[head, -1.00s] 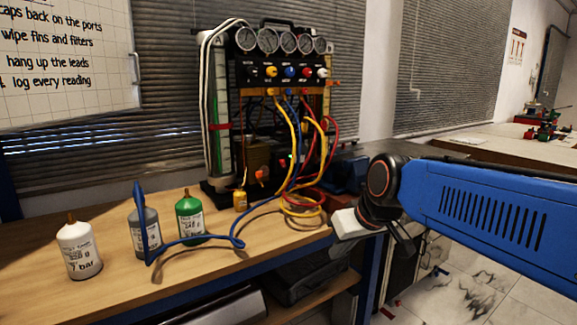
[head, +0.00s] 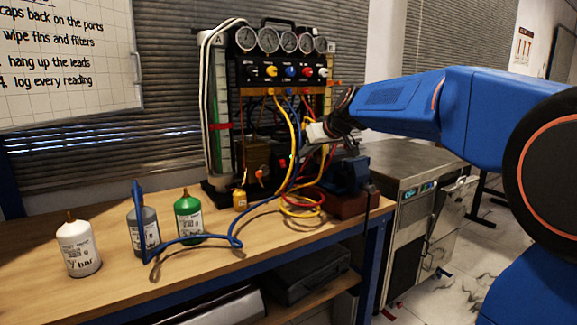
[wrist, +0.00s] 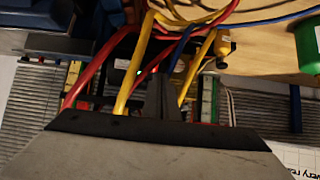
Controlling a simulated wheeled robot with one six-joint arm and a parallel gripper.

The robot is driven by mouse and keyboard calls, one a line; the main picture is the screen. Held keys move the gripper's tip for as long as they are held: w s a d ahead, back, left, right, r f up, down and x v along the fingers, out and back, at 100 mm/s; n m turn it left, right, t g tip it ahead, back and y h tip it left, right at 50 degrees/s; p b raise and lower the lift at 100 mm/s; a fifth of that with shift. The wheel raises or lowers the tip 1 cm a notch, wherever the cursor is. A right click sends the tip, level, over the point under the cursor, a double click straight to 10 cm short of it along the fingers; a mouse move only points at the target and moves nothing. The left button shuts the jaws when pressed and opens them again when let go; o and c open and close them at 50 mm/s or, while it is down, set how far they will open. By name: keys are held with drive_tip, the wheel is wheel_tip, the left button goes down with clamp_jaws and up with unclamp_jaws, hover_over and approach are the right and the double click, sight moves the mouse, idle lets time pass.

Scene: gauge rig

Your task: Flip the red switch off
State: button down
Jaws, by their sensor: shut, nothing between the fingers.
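The gauge rig (head: 284,84) stands upright at the back of the bench. A small red part (head: 283,163) shows low in the rig behind the hoses; I cannot tell whether it is the red switch or how it is set. In the wrist view a small green light (wrist: 139,72) glows on a dark box between the hoses. My gripper (head: 311,133) is shut and empty in front of the right side of the rig, above the bench, beside the hoses. In the wrist view its dark fingers (wrist: 160,97) point toward the rig's lower part.
Yellow hoses (head: 292,130), a blue hose (head: 262,204) and red hoses hang in front of the rig. White (head: 78,250), grey (head: 144,236) and green (head: 188,221) bottles and a small yellow bottle (head: 240,199) stand left on the bench. A blue vise-like block (head: 347,175) sits right.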

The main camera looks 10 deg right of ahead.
sight(284, 167)
drive_tip(key=shift+w+d+r, duration=0.15)
drive_tip(key=shift+w+r, duration=0.1)
drive_tip(key=shift+w, duration=0.35)
drive_tip(key=x, duration=1.4)
drive_tip(key=shift+w+r, duration=0.1)
drive_tip(key=shift+w+f, duration=0.15)
drive_tip(key=shift+f, duration=0.15)
drive_tip(key=shift+r, duration=0.15)
